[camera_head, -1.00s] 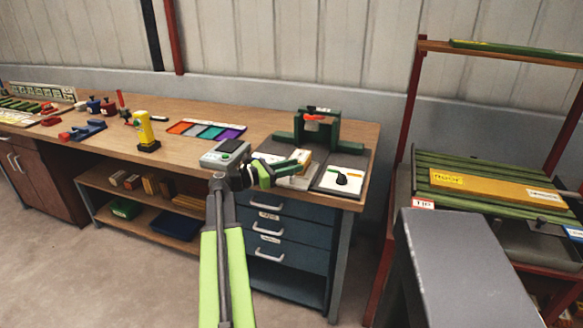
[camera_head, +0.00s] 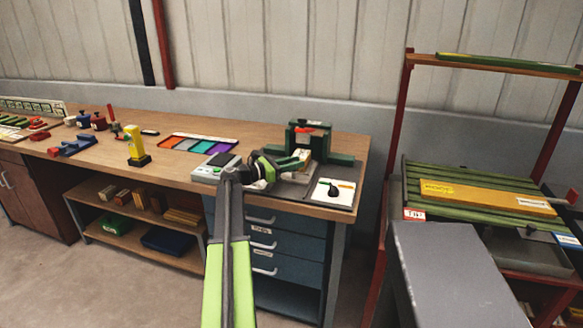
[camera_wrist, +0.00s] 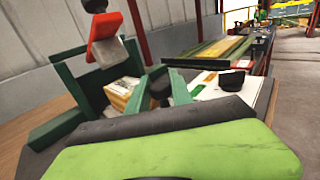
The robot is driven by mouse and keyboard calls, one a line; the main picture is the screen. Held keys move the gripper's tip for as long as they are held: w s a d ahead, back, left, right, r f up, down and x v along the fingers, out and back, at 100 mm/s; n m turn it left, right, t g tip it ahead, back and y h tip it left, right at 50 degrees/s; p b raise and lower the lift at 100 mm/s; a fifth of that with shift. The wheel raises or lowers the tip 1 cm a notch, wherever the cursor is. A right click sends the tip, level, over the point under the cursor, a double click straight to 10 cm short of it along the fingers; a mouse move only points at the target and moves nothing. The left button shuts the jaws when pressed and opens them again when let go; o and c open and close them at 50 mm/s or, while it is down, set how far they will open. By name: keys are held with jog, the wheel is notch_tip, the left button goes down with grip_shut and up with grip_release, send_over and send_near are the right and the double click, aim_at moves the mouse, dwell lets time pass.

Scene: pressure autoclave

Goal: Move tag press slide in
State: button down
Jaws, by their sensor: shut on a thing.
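The tag press (camera_head: 344,159) is a green frame with a red-orange lever at the right end of the workbench. Its red lever (camera_wrist: 104,27) and white block beneath show large in the wrist view. A white and yellow block (camera_wrist: 121,94) sits on the slide, low in the press mouth. My gripper (camera_head: 300,160) reaches in from the left front. In the wrist view its green fingers (camera_wrist: 160,86) are shut around a dark knob (camera_wrist: 160,92) beside the block. The slide's base and track are mostly hidden behind my gripper.
A white plate with a black knob (camera_head: 334,189) lies right of the press. A grey-green device (camera_head: 214,168) and a coloured tray (camera_head: 198,145) lie to the left. A yellow stand (camera_head: 135,145) is farther left. A red rack (camera_head: 392,180) stands beyond the bench's right edge.

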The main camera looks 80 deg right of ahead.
jog(key=shift+d+r, duration=0.15)
jog(key=shift+d, duration=0.05)
jog(key=c, duration=1.1)
grip_release()
jog(key=v, duration=1.7)
jog(key=shift+w+a+f, duration=0.1)
jog(key=shift+a+f, duration=0.1)
